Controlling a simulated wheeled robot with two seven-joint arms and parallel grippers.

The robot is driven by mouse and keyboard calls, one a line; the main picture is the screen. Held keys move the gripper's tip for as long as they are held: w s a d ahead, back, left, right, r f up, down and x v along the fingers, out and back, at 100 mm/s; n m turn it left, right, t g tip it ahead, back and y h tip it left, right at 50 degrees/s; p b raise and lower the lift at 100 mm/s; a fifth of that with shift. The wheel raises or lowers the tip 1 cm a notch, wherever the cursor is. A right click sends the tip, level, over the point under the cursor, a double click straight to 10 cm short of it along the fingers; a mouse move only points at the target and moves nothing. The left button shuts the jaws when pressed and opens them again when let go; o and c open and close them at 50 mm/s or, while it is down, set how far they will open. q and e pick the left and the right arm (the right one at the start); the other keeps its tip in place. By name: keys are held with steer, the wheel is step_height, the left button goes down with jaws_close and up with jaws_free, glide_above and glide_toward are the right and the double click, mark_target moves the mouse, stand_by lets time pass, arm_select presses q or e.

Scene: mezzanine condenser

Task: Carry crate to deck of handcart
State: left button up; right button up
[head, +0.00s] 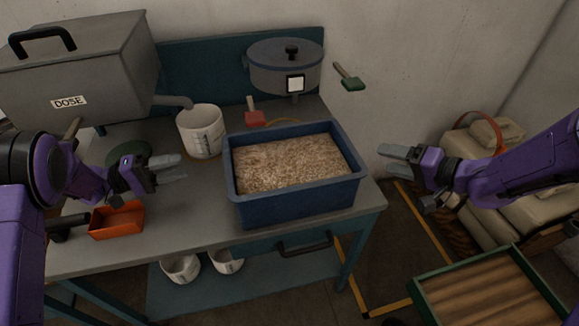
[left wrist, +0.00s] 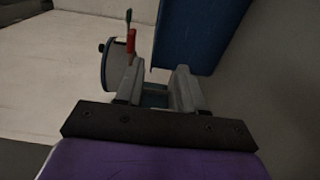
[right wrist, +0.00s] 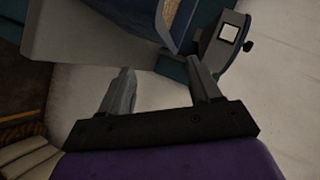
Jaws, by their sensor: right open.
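A blue crate (head: 300,207) filled with pale grain or shavings stands upright on the grey workbench, near its right end. My left gripper (head: 180,168) is open and empty, a short way left of the crate; the crate's blue wall shows in the left wrist view (left wrist: 200,35). My right gripper (head: 396,162) is open and empty, in the air just right of the crate and past the bench's end. Part of the crate shows in the right wrist view (right wrist: 180,25). The handcart, apparently the green-rimmed thing with a bare slatted wooden deck (head: 480,300), is at the lower right, partly cut off.
On the bench (head: 185,225) are a white measuring jug (head: 200,132), an orange tray (head: 117,221), a grey DOSE box (head: 75,75) and a lidded pot (head: 284,70). A red-handled tool (head: 254,115) lies behind the crate. Stacked sacks (head: 475,150) stand at right.

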mark_target(357, 152)
steer(key=x, duration=1)
steer(key=shift+s+a, duration=0.1)
steer(key=shift+a, duration=0.05)
arm_select(q)
steer(key=x, duration=1)
steer(key=shift+s+d+r, duration=0.2)
steer(key=shift+s+d, duration=0.05)
steer(key=shift+s, duration=0.05)
steer(key=c, duration=0.7)
arm_select(e)
steer(key=c, duration=0.7)
arm_select(q)
jaws_close()
arm_select(e)
jaws_close()
steer(key=shift+s, duration=0.1)
